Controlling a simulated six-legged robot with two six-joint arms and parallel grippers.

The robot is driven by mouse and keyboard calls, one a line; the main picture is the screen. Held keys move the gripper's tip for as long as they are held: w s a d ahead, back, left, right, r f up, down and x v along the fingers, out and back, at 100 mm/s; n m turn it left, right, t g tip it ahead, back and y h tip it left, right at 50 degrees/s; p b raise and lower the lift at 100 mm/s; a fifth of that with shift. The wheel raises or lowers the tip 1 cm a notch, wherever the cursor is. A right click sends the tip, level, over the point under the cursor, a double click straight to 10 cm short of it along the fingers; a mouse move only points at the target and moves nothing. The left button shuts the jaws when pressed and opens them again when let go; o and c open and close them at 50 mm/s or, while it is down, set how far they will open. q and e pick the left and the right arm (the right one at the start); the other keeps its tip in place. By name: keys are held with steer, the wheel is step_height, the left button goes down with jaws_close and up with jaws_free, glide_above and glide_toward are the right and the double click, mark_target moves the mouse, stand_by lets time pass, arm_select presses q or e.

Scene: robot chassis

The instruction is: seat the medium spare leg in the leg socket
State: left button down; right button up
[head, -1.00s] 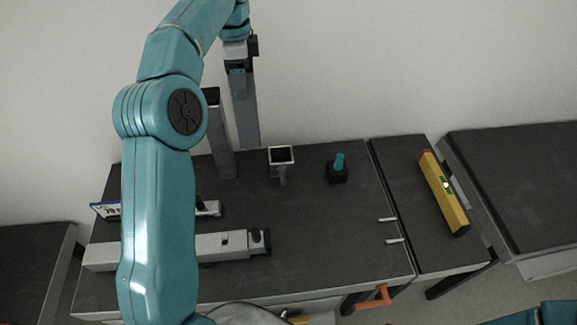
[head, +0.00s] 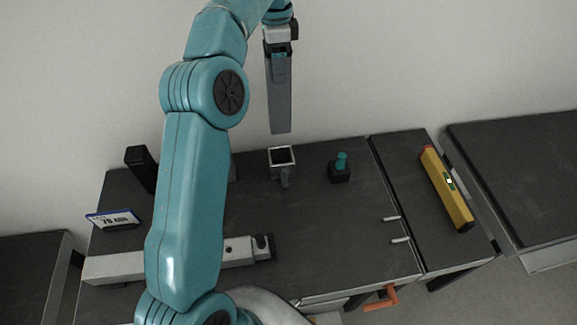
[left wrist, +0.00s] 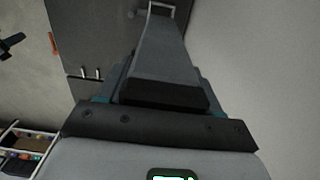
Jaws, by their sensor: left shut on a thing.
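My left gripper (head: 279,52) is shut on the upper end of a long grey leg (head: 279,102), which I take for the medium spare leg. The leg hangs nearly upright, its lower end in the air. The square leg socket (head: 281,153), light-rimmed with a dark opening, sits on the bench. In the head view the leg's lower end shows just above the socket's rim, apart from it. In the left wrist view the held leg (left wrist: 160,52) runs away from the jaws toward the socket's pale frame (left wrist: 163,7). My right gripper is out of view.
The dark bench (head: 320,235) bears a black block with a teal knob (head: 340,170), a pale bar lying flat (head: 112,267), a number sign (head: 113,219) and a dark upright post (head: 140,168). A yellow level (head: 446,190) lies right. My left arm hides the bench's left-middle part.

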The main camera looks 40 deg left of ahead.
arm_select(q)
steer(key=b, duration=0.3)
glide_toward(279, 125)
steer(key=w+a+r, duration=0.2)
step_height(279, 125, down, 9)
steer(key=shift+f, duration=0.2)
steer(key=shift+w+f, duration=0.15)
steer(key=shift+f, duration=0.6)
step_height(279, 125, down, 3)
steer(key=shift+f+p, duration=0.1)
steer(key=shift+p, duration=0.25)
steer(key=shift+f, duration=0.4)
